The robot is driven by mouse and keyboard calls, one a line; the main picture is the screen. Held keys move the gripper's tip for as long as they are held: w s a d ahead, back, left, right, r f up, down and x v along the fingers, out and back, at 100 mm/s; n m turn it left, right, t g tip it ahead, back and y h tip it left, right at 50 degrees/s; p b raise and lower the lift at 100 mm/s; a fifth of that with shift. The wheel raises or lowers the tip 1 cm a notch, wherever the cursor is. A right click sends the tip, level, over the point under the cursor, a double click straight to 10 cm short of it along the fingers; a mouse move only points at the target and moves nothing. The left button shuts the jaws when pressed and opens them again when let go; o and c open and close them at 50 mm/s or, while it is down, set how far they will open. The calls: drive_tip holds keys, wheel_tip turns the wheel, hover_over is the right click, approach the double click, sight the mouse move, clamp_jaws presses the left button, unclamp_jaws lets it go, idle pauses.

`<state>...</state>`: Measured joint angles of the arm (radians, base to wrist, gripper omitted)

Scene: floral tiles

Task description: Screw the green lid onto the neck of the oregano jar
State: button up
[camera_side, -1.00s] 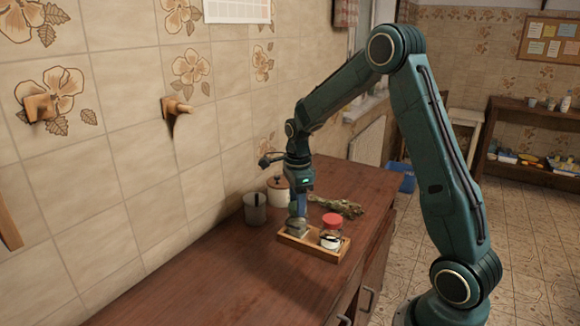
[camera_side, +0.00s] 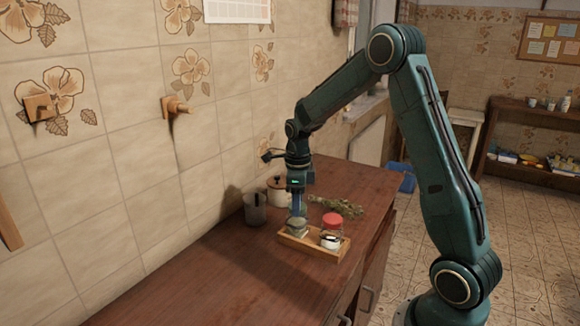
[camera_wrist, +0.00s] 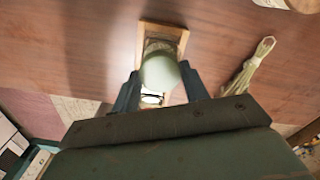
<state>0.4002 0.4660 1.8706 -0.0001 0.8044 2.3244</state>
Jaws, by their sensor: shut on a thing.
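The green lid (camera_wrist: 160,71) is a pale green disc between the two fingers of my gripper (camera_wrist: 160,90) in the wrist view. My gripper (camera_side: 297,216) is shut on it and points straight down in the side view. The oregano jar (camera_side: 296,232) is a small glass jar in the left part of the wooden tray (camera_side: 299,248), directly below my gripper. The lid is at the jar's mouth; I cannot tell how far it sits on the neck. My fingers and the lid hide the neck.
A grey cup (camera_side: 255,209) and a white lidded pot (camera_side: 278,190) are behind, near the tiled wall. A bundle of dried herbs (camera_side: 340,206) lies behind the tray. The counter's front left is clear.

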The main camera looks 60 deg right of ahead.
drive_tip(key=o, duration=0.7)
drive_tip(key=shift+r, duration=0.1)
drive_tip(key=shift+r, duration=1.4)
drive_tip(key=o, duration=0.5)
drive_tip(key=c, duration=0.5)
drive_tip(key=shift+o, duration=0.2)
